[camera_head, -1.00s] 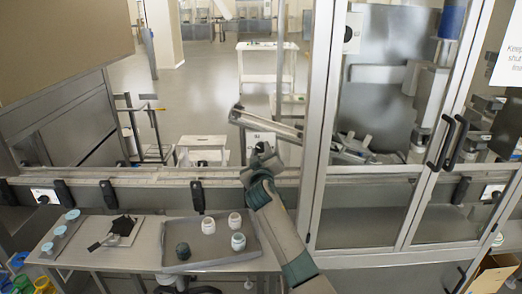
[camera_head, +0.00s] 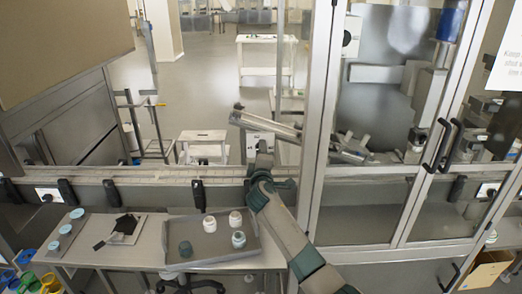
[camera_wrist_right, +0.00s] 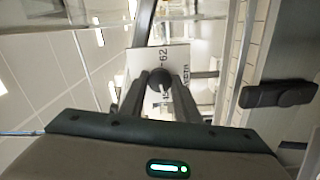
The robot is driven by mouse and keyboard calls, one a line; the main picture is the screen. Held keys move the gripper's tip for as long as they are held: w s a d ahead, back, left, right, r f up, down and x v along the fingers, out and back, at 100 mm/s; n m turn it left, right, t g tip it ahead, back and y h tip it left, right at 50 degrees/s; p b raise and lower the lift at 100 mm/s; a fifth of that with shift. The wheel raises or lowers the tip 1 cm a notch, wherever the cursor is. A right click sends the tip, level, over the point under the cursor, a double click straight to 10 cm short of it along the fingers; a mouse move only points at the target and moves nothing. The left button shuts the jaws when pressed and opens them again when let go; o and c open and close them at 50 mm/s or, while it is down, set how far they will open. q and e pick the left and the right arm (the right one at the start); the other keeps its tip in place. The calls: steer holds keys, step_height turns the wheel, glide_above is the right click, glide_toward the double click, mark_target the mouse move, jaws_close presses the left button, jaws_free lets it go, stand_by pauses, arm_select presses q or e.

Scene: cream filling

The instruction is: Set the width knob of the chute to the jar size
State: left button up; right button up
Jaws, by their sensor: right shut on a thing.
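The width knob (camera_wrist_right: 160,78) is a dark round knob with a pale pointer line, on a white scale plate (camera_wrist_right: 175,62) with printed numbers, partly hidden. My right gripper (camera_wrist_right: 158,92) is shut on the knob, a finger on each side. In the head view my right gripper (camera_head: 263,152) is in front of the white plate below the grey metal chute (camera_head: 268,124), and hides the knob. My left gripper is out of view.
A metal rail with black clamps (camera_head: 198,194) runs below the chute. A glass door frame (camera_head: 318,130) stands close to the right of my right arm.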

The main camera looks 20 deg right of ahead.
steer(key=shift+f+n, duration=0.1)
steer(key=shift+n, duration=0.2)
steer(key=o, duration=1)
steer(key=shift+o, duration=0.2)
steer(key=shift+s+a, duration=0.1)
steer(key=shift+s, duration=0.05)
steer(key=b+v, duration=0.3)
steer(key=v, duration=1.4)
steer(key=shift+b, duration=0.4)
steer(key=shift+s, duration=0.15)
